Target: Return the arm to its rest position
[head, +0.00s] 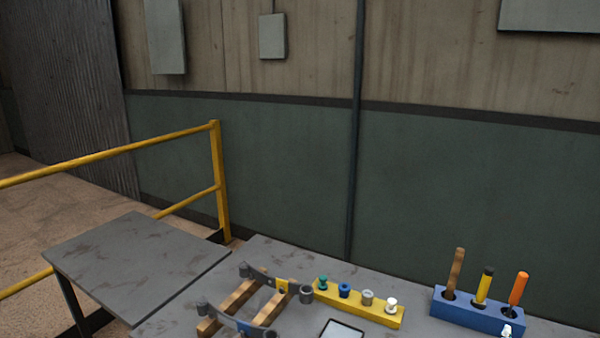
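Neither my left gripper nor my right gripper shows in the head view, and no arm of mine can be made out. The work table (390,282) spreads along the bottom of the view. On it stands a wooden rack (237,298) with dark grey curved metal strips (270,278) across its bars; its front is cut off by the lower edge.
A yellow block (350,307) holds several coloured pegs. A blue holder (470,312) carries three handled tools. A pale-faced flat object (341,330) and a small white item (507,331) are partly cut off. A side table (135,262) and yellow railing (110,153) stand left.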

